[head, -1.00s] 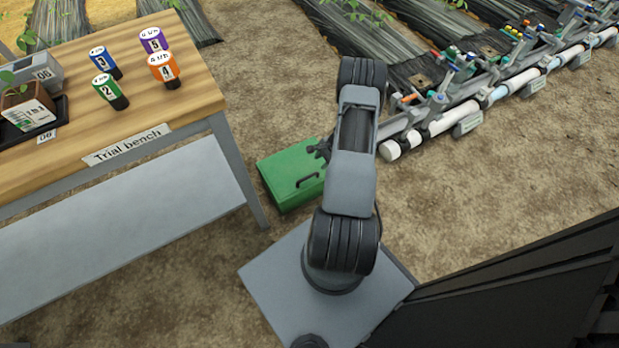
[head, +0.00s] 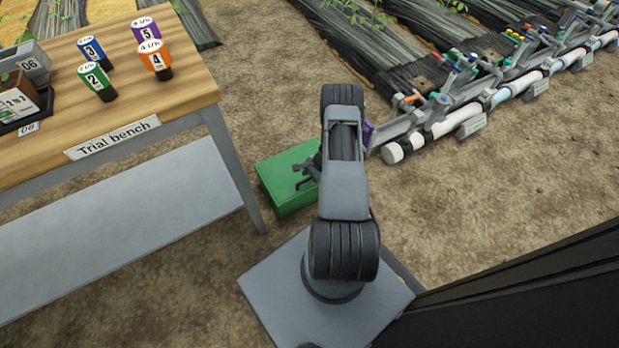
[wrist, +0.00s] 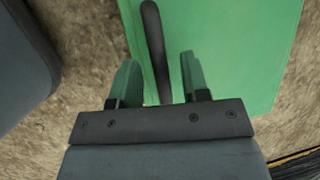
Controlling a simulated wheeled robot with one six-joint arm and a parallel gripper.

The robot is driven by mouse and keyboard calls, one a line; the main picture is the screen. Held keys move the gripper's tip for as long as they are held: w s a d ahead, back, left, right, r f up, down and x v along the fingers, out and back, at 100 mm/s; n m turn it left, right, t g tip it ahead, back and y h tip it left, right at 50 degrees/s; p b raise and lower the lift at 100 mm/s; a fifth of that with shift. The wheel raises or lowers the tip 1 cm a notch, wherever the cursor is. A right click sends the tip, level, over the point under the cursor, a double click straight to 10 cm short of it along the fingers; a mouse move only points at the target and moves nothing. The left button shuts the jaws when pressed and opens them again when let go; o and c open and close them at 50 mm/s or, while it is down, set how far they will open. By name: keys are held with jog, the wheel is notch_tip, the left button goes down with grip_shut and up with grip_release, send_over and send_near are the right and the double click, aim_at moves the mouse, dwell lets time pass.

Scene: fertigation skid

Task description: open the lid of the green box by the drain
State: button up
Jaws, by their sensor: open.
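The green box (head: 284,200) sits on the soil beside the bench leg, its lid closed. My arm hides its right part in the head view. My gripper (head: 302,175) is over the box's top, close to the lid's handle. In the wrist view the green lid (wrist: 235,50) fills the upper right, and the dark handle bar (wrist: 154,45) runs up between the fingers' line, nearer the left finger. My gripper (wrist: 160,78) is open, its two fingers apart and pointing at the lid. I cannot tell whether a finger touches the handle.
The trial bench (head: 190,85) with numbered bottles stands at the left; its leg (head: 235,175) is close to the box. A white pipe manifold (head: 440,130) with valves runs to the upper right. A dark panel (head: 520,290) is at the lower right. Bare soil (head: 500,200) lies between.

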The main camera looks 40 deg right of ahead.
jog(key=shift+c, duration=0.2)
grip_shut()
jog(key=shift+r, duration=0.1)
